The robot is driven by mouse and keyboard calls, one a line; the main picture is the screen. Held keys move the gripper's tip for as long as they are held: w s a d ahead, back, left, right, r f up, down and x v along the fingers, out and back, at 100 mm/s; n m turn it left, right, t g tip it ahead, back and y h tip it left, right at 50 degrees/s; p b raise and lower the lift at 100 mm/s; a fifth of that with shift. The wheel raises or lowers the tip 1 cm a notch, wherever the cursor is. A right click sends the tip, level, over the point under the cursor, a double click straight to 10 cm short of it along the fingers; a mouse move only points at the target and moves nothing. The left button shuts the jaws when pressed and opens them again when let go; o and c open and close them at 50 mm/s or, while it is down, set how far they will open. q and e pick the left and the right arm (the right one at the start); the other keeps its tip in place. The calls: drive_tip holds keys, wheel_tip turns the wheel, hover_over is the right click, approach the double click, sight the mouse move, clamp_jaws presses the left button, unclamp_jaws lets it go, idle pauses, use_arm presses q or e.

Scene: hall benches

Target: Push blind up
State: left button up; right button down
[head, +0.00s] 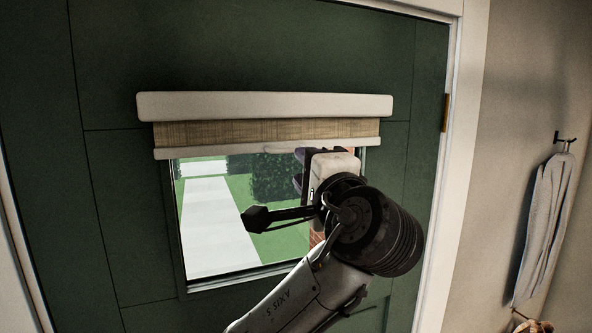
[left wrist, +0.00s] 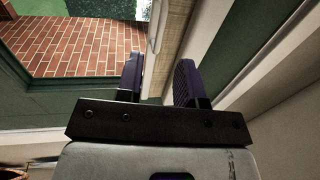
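The blind (head: 268,132) hangs on a dark green door, with a pale top box, a short strip of tan woven fabric and a pale bottom rail (head: 215,151). It covers only the top of the window, and the glass below is bare. My left gripper (head: 300,169) is at the bottom rail, towards its right end. In the left wrist view its two dark fingers (left wrist: 158,75) stand apart, with the pale rail (left wrist: 156,42) and tan fabric showing in line with the gap between them. I cannot tell whether either finger touches the rail. My right gripper is not in view.
The window (head: 205,215) shows a path, grass and brick outside. A brass hinge (head: 446,112) and white door frame (head: 447,215) are on the right. Beyond them, a pale garment (head: 545,225) hangs from a wall hook.

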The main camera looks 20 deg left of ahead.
use_arm(q)
drive_tip(key=shift+b+v, duration=0.75)
drive_tip(key=shift+v, duration=1.95)
drive_tip(key=shift+c, duration=0.3)
